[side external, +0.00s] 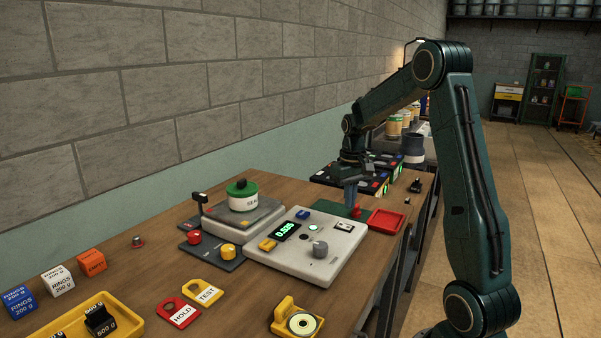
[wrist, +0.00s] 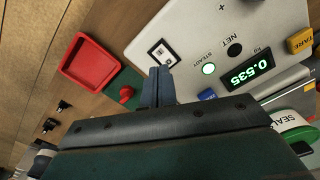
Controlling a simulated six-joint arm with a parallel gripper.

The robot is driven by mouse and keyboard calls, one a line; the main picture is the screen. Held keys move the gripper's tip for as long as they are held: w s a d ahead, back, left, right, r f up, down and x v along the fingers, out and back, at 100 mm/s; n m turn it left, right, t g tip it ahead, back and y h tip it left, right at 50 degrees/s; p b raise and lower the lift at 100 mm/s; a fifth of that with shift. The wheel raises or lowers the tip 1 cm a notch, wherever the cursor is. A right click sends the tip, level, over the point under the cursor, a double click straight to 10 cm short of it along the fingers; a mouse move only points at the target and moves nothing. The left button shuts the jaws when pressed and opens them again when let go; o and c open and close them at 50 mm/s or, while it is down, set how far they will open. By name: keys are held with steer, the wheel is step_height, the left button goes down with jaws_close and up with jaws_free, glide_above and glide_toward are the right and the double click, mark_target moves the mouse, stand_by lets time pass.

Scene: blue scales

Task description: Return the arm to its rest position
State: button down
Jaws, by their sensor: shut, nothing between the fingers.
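My gripper (side external: 351,204) hangs from the arm with its fingers pointing down, over the green mat (side external: 326,207) behind the scale's console. Its fingers are shut with nothing between them; in the wrist view the closed fingertips (wrist: 157,76) show beside the console's edge. The grey console (side external: 335,252) has a lit display (side external: 286,231) reading 0.535. A small red object (side external: 357,211) stands close to the fingers; it also shows in the wrist view (wrist: 126,93). I cannot tell whether the fingertips touch anything below.
A white jar with a green lid (side external: 241,196) stands on the scale pan. A red tray (side external: 386,221) lies right of the gripper. Dark equipment (side external: 350,175) and jars (side external: 393,125) stand behind. Coloured weights boxes (side external: 57,280) and a yellow tray (side external: 118,328) are at front left.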

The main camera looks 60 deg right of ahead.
steer(key=shift+r, duration=0.45)
steer(key=s+a+r+n+t+h, duration=0.1)
steer(key=a+r, duration=0.4)
steer(key=a, duration=0.3)
steer(key=s+a+r+n+t, duration=0.15)
steer(key=a+r, duration=0.25)
steer(key=a, duration=0.4)
steer(key=s+a+r+n+t+y, duration=0.1)
steer(key=s+a+n+t, duration=0.2)
steer(key=s+a, duration=0.9)
steer(key=shift+s+a+r, duration=0.15)
steer(key=shift+s+a, duration=0.15)
steer(key=shift+a, duration=0.2)
